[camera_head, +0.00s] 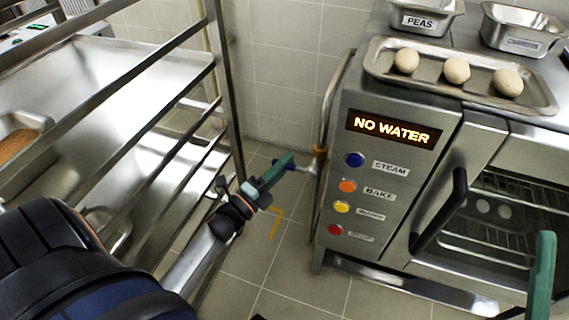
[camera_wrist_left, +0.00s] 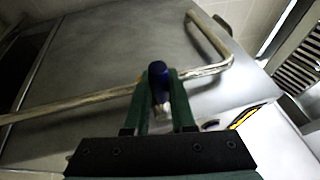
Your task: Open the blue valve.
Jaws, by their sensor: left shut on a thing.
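The blue valve is small. Its blue handle (camera_wrist_left: 158,76) sits between the two green fingers of my left gripper (camera_wrist_left: 160,105) in the left wrist view. In the head view my left gripper (camera_head: 287,163) reaches from the left to the pipe beside the oven and is shut on the blue valve, mostly hidden by the fingers. A metal pipe (camera_wrist_left: 75,104) runs behind the valve. The oven's display (camera_head: 393,130) reads "NO WATER". One green finger of my right gripper (camera_head: 541,275) shows at the lower right; its opening cannot be judged.
The oven (camera_head: 445,145) stands right of the valve, with coloured buttons and a door handle (camera_head: 440,212). A tray (camera_head: 380,71) of dough balls and metal pans are on top. A metal rack (camera_head: 231,105) stands close left of my left arm. Tiled floor (camera_head: 305,285) shows between them.

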